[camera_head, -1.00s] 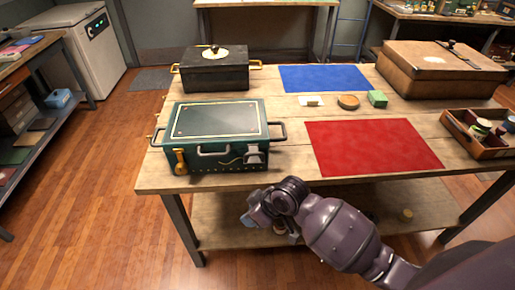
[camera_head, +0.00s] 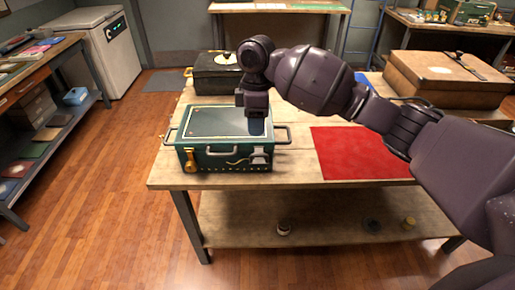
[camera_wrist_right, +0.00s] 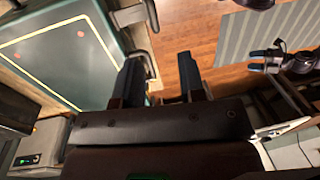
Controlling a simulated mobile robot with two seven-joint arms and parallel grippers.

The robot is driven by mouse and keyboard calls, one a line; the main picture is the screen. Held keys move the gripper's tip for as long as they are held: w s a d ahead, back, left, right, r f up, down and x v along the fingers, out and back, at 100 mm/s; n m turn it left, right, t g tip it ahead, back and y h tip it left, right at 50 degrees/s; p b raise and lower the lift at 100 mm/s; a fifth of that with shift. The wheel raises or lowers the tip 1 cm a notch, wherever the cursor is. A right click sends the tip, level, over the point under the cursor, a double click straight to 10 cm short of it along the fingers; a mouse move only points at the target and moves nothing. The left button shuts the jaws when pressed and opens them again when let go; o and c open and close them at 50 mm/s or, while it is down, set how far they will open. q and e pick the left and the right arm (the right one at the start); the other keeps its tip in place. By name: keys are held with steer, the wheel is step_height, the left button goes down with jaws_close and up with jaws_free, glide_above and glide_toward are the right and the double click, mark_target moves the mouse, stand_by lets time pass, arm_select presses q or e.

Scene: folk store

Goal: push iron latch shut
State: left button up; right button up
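The green box (camera_head: 215,155) stands on the wooden table (camera_head: 300,180) with its lid down. The grey iron latch (camera_head: 259,159) is at the right of its front face, and a brass latch (camera_head: 191,161) is at the left. My right gripper (camera_head: 256,128) points down over the right front part of the lid, above the iron latch. In the right wrist view its fingers (camera_wrist_right: 160,80) are apart with nothing between them. The lid (camera_wrist_right: 65,60) shows at the left there; I cannot make out the latch. What looks like my left gripper (camera_wrist_right: 268,62) is small at the right, its opening unclear.
A side handle (camera_head: 283,134) sticks out right of the gripper. A black box (camera_head: 215,75) stands behind. A red mat (camera_head: 350,155) lies to the right, and a brown case (camera_head: 450,78) stands at the back right. Floor in front is clear.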

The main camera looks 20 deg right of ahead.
step_height(320, 180, up, 2)
steer(key=b, duration=0.1)
glide_toward(257, 149)
steer(key=s+f, duration=0.1)
steer(key=s, duration=0.1)
steer(key=s+a+f, duration=0.1)
steer(key=f, duration=0.1)
steer(key=s+f, duration=0.2)
steer(key=shift+s+a+f, duration=0.25)
steer(key=shift+s+a, duration=0.05)
steer(key=shift+a, duration=0.1)
steer(key=shift+c, duration=0.2)
jaws_close()
